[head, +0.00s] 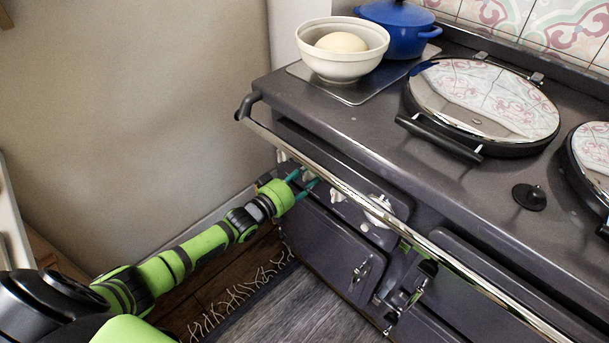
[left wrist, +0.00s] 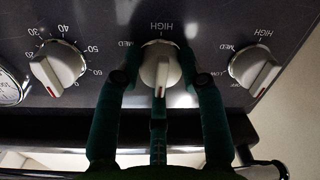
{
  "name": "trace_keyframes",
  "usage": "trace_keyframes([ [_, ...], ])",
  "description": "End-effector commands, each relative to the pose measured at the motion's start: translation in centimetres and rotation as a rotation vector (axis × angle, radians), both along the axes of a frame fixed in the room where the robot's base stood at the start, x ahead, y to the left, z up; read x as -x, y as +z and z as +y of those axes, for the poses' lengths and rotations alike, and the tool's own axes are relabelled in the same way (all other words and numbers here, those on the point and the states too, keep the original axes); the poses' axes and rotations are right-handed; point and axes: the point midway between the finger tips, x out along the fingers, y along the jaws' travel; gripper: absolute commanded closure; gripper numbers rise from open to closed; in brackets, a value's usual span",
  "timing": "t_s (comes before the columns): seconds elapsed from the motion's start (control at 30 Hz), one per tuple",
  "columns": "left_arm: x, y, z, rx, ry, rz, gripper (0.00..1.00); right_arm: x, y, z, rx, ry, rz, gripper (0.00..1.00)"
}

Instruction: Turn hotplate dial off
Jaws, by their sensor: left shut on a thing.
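In the left wrist view, three white dials sit on the dark stove panel. The middle dial (left wrist: 160,68) is marked HIGH and MED, and its red-tipped pointer points down in the picture. My left gripper (left wrist: 160,82) is shut on this dial, with a teal finger on each side and one below. The fingers hide part of its markings. In the head view, my left gripper (head: 308,181) reaches under the front rail at the panel's left part. The dial it holds is mostly hidden there. My right gripper is not in view.
A numbered dial (left wrist: 58,68) and another HIGH–MED dial (left wrist: 255,70) flank the held one. A chrome rail (head: 345,194) runs in front of the panel, close to my wrist. A cream bowl (head: 342,62) and blue pot (head: 400,30) stand on the stove top.

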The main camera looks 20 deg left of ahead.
Motion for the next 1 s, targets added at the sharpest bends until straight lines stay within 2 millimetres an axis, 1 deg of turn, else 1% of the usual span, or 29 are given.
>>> trace_keyframes([
  [0.03,0.4,-1.0,-0.3,-0.006,-0.004,0.021,0.93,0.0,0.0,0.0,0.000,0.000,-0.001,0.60],
  [0.07,0.4,-1.0,-0.3,-0.006,-0.004,0.021,0.56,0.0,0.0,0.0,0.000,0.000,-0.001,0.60],
  [0.1,0.4,-1.0,-0.3,-0.006,-0.004,0.021,0.40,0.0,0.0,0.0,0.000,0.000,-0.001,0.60],
  [0.13,0.4,-1.0,-0.3,-0.006,-0.004,0.021,0.37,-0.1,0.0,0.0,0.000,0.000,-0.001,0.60],
  [0.37,0.2,-0.5,-0.2,-0.003,-0.003,0.011,0.37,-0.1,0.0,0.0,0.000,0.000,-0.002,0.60],
  [0.43,0.2,-0.5,-0.2,-0.003,-0.002,0.010,0.37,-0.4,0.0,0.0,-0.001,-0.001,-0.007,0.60],
  [0.57,0.8,-0.4,0.1,-0.003,-0.002,0.010,0.37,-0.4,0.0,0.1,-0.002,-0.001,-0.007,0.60],
  [1.0,6.6,-0.3,1.9,-0.005,-0.003,0.016,0.37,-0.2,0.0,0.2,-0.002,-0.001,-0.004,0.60],
])
